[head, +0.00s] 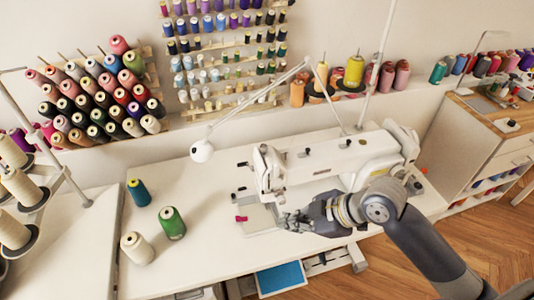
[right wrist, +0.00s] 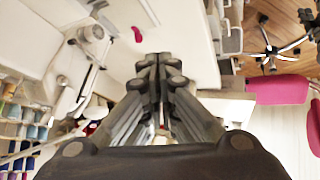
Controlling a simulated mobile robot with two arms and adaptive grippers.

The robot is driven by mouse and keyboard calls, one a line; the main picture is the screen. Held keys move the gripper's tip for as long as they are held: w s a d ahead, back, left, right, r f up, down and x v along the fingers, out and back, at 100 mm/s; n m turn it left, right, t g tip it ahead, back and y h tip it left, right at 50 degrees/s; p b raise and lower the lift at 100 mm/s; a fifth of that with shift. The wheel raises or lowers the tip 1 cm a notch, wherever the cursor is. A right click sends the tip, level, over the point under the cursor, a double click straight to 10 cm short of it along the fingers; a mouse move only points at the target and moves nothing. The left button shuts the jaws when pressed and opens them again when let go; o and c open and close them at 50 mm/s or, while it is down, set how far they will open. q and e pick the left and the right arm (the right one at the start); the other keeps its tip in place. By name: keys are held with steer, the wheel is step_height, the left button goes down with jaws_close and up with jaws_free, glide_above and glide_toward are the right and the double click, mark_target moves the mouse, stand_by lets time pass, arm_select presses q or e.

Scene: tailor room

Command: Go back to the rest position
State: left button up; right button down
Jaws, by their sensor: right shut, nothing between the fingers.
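My right gripper (head: 292,221) is in front of the white sewing machine (head: 330,160) in the head view, above the white table (head: 215,255). Its arm comes in from the lower right. In the right wrist view the fingers of the right gripper (right wrist: 160,60) are closed together with nothing between them. I cannot tell from the head view whether it touches the machine. My left gripper is not in view.
Blue (head: 139,192), green (head: 172,223) and cream (head: 137,248) spools stand on the table's left part. A lamp (head: 202,151) reaches over the table. A small pink item (head: 241,219) lies near the machine. A wooden cabinet (head: 470,140) stands at right.

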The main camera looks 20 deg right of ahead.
steer(key=s+d+f+m+g+h, duration=0.25)
steer(key=s+f+m+h, duration=0.35)
steer(key=s+f+m, duration=0.55)
steer(key=s+f, duration=0.2)
steer(key=f, duration=1)
steer(key=s+f, duration=0.2)
steer(key=f, duration=1.1)
steer(key=s+d+f+g, duration=0.1)
steer(key=s+d+f, duration=0.1)
steer(key=s+f, duration=0.6)
steer(key=s+d+f+g, duration=0.1)
steer(key=s+f, duration=0.7)
steer(key=s, duration=0.1)
steer(key=shift+d, duration=0.4)
